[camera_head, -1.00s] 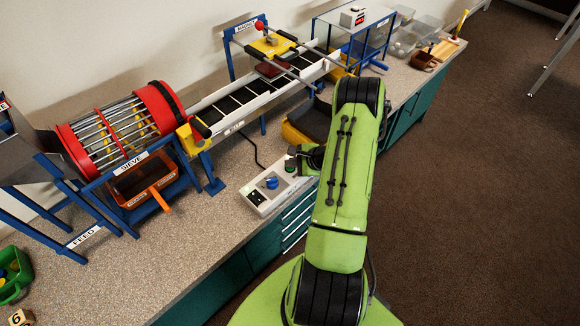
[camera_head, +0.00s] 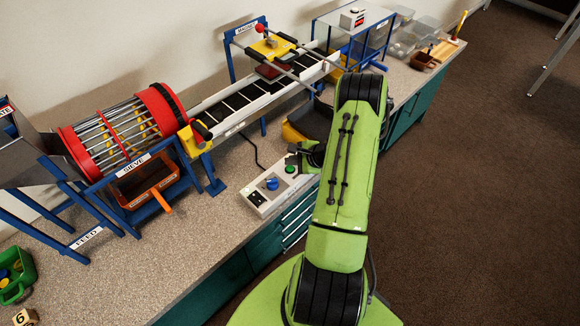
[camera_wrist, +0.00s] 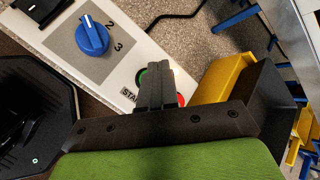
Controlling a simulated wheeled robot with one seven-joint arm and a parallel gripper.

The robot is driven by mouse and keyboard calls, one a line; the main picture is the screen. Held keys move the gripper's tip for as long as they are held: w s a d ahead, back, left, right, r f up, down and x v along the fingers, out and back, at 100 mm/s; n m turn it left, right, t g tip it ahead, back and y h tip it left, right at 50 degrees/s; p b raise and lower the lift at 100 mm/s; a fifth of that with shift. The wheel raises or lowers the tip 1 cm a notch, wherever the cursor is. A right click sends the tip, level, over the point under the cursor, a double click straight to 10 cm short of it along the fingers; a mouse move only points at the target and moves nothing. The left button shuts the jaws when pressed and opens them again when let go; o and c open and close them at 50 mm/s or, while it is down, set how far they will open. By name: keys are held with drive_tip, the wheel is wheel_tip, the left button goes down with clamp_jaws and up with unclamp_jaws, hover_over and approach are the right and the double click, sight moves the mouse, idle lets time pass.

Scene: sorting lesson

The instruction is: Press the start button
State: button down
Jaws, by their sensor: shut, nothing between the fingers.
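The control box (camera_head: 263,201) is a pale panel on the bench, with a blue dial (camera_head: 272,184) and a green button (camera_head: 291,169). In the wrist view, the blue dial (camera_wrist: 92,36) has the numbers 2 and 3 beside it. The green start button (camera_wrist: 141,76) shows as a sliver beside my fingers, and a red button (camera_wrist: 181,99) shows on their other side. My gripper (camera_wrist: 155,72) is shut and empty, its fingertips over or close to the green button. They cover part of the button and of the START label (camera_wrist: 129,93). I cannot tell whether they touch it.
A red-ended sieve drum (camera_head: 120,130) stands left of the box, above an orange-edged bin. The conveyor (camera_head: 235,105) runs behind the box. A yellow-and-black bin (camera_wrist: 215,80) stands close to my gripper.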

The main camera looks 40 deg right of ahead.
sight(292, 169)
wheel_tip(292, 169, up, 5)
drive_tip(key=p, duration=0.3)
drive_tip(key=shift+f, duration=0.1)
idle(0.6)
